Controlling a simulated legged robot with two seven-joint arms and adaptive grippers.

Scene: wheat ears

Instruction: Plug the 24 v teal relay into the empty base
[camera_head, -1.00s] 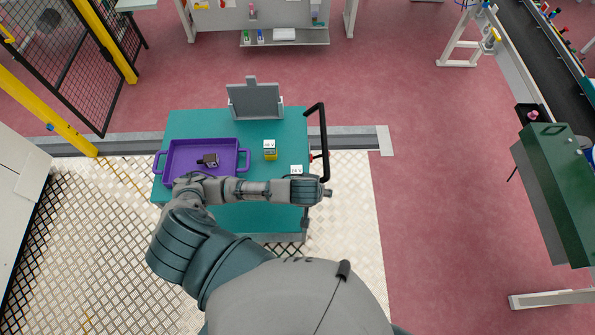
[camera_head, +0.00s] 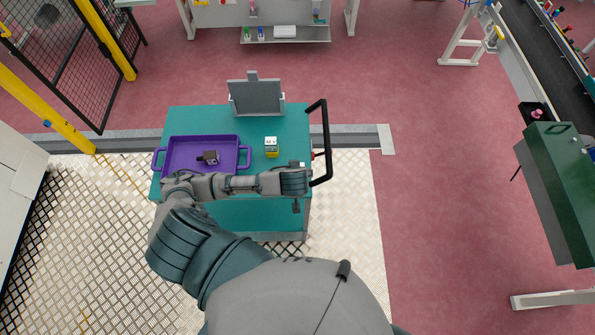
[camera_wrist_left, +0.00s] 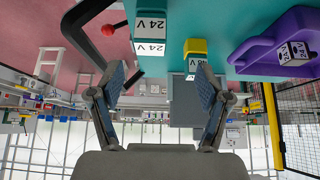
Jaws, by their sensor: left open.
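The teal relay (camera_wrist_left: 148,8) has white labels reading 24 V and stands upright on the cart top at the top of the left wrist view. In the head view my wrist mostly covers it. A dark piece with a white label (camera_head: 208,157) lies in the purple tray (camera_head: 243,145); it also shows in the left wrist view (camera_wrist_left: 293,53). I cannot tell whether it is the empty base. My left gripper (camera_wrist_left: 160,83) is open and empty, its fingers spread apart, with the relay beyond them. In the head view my forearm lies across the cart's near part. My right gripper is not in view.
A yellow relay (camera_head: 271,148) with a white label stands right of the tray. A grey upright panel (camera_head: 256,97) stands at the cart's back edge. A black handle (camera_head: 323,143) rises at the right edge. The teal top (camera_head: 200,117) is clear behind the tray.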

